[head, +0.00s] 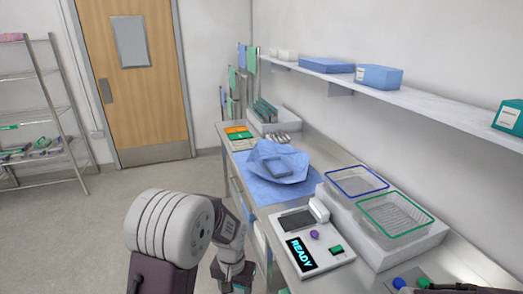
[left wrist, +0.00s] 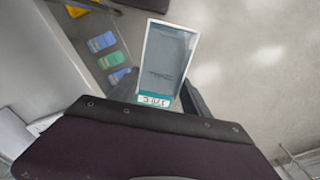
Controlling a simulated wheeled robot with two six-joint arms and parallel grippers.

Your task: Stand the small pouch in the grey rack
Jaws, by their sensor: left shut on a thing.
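The small pouch (left wrist: 168,55), clear-fronted with a grey-blue inside and a teal printed band at its near end, is in my left gripper (left wrist: 168,98). In the left wrist view it sticks out beyond the fingers, which are partly hidden behind my wrist. In the head view my left gripper (head: 238,280) is low at the bottom, beside the counter's front edge; the pouch is hard to make out there. A light grey rack (head: 262,124) with several dark teal upright pieces stands at the counter's far end, well away from the gripper.
On the counter are a blue wrap (head: 283,165) with a tray, a device reading READY (head: 318,250), and blue-rimmed (head: 356,181) and green-rimmed (head: 395,215) baskets. A wall shelf (head: 420,100) runs above. Floor (head: 150,185) left of the counter is clear.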

